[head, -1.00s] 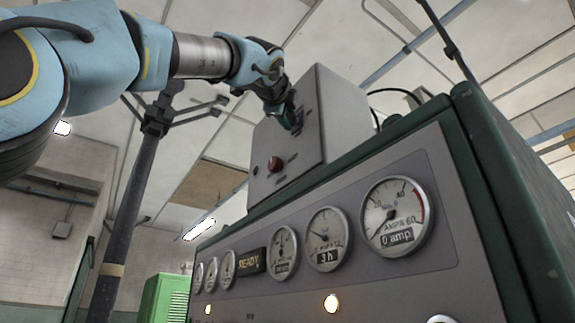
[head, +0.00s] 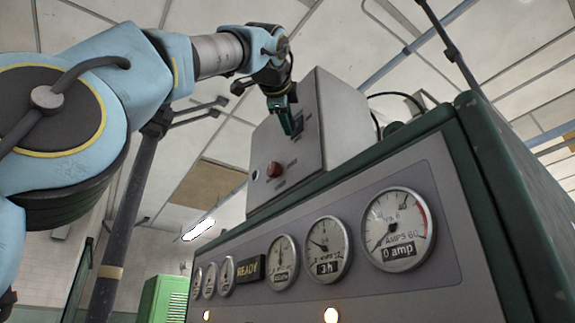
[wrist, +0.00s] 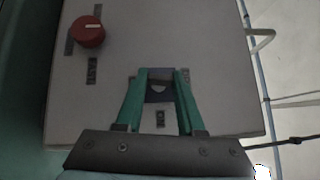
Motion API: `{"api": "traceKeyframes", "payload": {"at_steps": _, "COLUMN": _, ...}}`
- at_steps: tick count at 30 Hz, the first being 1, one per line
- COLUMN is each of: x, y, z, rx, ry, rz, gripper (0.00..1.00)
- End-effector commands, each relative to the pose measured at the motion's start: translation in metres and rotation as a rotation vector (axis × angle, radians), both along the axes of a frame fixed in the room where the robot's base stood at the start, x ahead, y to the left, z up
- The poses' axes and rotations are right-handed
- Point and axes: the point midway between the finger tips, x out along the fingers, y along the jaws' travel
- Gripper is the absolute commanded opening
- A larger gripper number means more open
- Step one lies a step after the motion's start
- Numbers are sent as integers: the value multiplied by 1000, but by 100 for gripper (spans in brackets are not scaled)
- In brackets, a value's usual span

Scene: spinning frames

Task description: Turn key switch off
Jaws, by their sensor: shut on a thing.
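The key switch (wrist: 159,86) sits on a dark plate on the face of a grey box, between my green fingertips in the wrist view. My gripper (wrist: 160,73) is shut on it, one finger on each side. In the head view my gripper (head: 291,122) reaches the upper part of the box face, and its fingers hide the key switch there. The switch's exact turn angle is hard to read. A small label shows below it between the fingers.
The grey box (head: 345,125) stands on a green-framed cabinet. A red knob (head: 273,170) is on the same face, also in the wrist view (wrist: 88,31). A dark post (head: 125,220) stands left.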

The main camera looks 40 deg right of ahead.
Motion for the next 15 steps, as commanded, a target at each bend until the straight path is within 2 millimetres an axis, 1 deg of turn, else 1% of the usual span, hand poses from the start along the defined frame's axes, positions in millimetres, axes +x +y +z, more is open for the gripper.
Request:
{"api": "traceKeyframes", "payload": {"at_steps": 4, "x": 0, "y": 1, "z": 1, "rx": -2, "ry": -1, "rz": 0, "gripper": 0}}
{"api": "traceKeyframes", "payload": {"at_steps": 5, "x": 0, "y": 1, "z": 1, "rx": -2, "ry": -1, "rz": 0, "gripper": 41}}
{"api": "traceKeyframes", "payload": {"at_steps": 12, "x": 0, "y": 0, "z": 0, "rx": 0, "ry": 0, "rz": 0, "gripper": 68}}
{"api": "traceKeyframes", "payload": {"at_steps": 15, "x": 0, "y": 0, "z": 0, "rx": 0, "ry": 0, "rz": 0, "gripper": 68}}
